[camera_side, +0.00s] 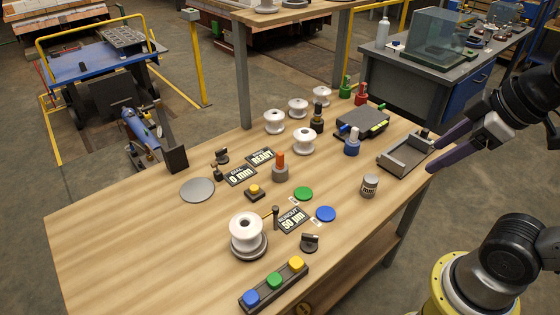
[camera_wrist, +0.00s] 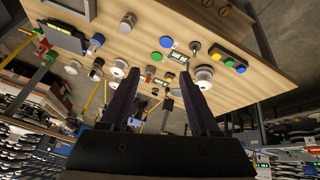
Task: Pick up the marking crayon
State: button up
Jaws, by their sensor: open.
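An orange-topped stick (camera_side: 280,159) stands upright in a round grey-brown holder (camera_side: 280,174) near the middle of the wooden table (camera_side: 130,235). It looks most like the marking crayon, but I cannot be sure. My gripper (camera_side: 434,157) is at the right edge of the table in the side view, well to the right of that stick and above the table's edge. Its two dark fingers are apart with nothing between them. In the wrist view my gripper (camera_wrist: 158,75) also shows its fingers spread, with the table beyond them. I cannot make out the crayon clearly there.
A grey open tray (camera_side: 405,158) lies close to my fingers, with a grey can (camera_side: 369,185) nearby. White insulator spools (camera_side: 304,141), a black case (camera_side: 362,122) and a blue-capped bottle (camera_side: 352,142) stand around the stick. A button strip (camera_side: 274,284) is in front. The table's left part is clear.

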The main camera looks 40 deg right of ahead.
jog(key=w+r+n, duration=0.5)
jog(key=w+r, duration=0.1)
jog(key=r, duration=0.1)
jog(key=w+r+n+g, duration=0.25)
jog(key=w+n, duration=0.25)
jog(key=w, duration=0.8)
jog(key=n+g, duration=0.3)
jog(key=n, duration=0.1)
send_over(280, 153)
notch_tip(280, 153, down, 27)
jog(key=shift+r, duration=0.2)
jog(key=shift+f, duration=2.9)
